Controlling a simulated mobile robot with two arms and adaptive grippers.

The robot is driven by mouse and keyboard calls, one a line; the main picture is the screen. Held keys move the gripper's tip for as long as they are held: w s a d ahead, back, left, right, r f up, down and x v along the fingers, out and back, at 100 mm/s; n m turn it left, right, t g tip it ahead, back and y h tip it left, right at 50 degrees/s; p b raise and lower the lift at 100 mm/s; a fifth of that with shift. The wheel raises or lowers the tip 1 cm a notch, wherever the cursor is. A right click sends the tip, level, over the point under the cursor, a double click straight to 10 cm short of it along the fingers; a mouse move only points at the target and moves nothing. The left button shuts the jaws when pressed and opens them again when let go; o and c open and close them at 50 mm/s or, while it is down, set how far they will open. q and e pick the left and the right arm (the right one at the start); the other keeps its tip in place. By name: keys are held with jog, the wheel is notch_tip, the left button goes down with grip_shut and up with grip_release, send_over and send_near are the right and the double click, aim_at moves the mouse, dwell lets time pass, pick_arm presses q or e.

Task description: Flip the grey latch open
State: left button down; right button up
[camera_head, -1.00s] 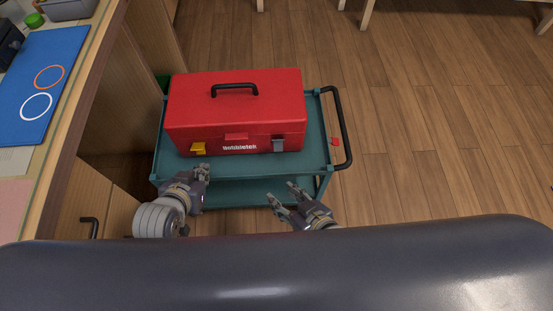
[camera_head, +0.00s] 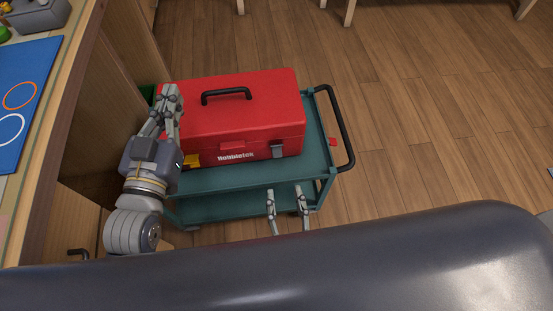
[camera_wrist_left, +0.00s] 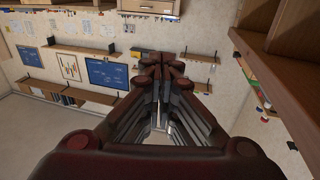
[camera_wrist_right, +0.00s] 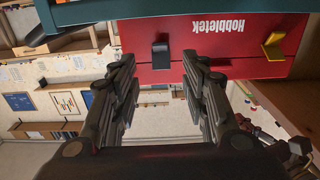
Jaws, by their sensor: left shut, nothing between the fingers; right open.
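The grey latch (camera_head: 277,151) is on the right of the red toolbox's (camera_head: 243,130) front face. In the right wrist view the latch (camera_wrist_right: 160,52) looks dark, ahead of my right fingers and apart from them. I cannot tell its exact flip position. My right gripper (camera_head: 285,190) is open and empty, in front of and below the latch. My left gripper (camera_head: 168,97) is shut and empty, raised at the toolbox's left end. Its arm partly hides the yellow latch (camera_head: 191,160), which shows in the right wrist view (camera_wrist_right: 273,42).
The toolbox, its black handle (camera_head: 226,95) on top, stands on a teal cart (camera_head: 240,177) with a black push handle (camera_head: 340,130) at the right. A wooden counter (camera_head: 75,80) is close on the left. Open wooden floor (camera_head: 430,110) lies to the right.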

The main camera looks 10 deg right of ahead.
aim_at(277, 155)
jog(key=w+b, duration=0.1)
jog(key=w, duration=0.8)
jog(key=shift+w+b, duration=0.15)
jog(key=shift+b, duration=0.25)
pick_arm(q)
notch_tip(277, 155, up, 9)
jog(key=s+t+h, duration=0.1)
jog(key=s+t, duration=0.1)
jog(key=t, duration=0.3)
jog(key=shift+s+d+h, duration=0.2)
jog(key=shift+d+h, duration=0.15)
jog(key=shift+h, duration=0.05)
pick_arm(e)
jog(key=shift+w, duration=0.55)
grip_shut()
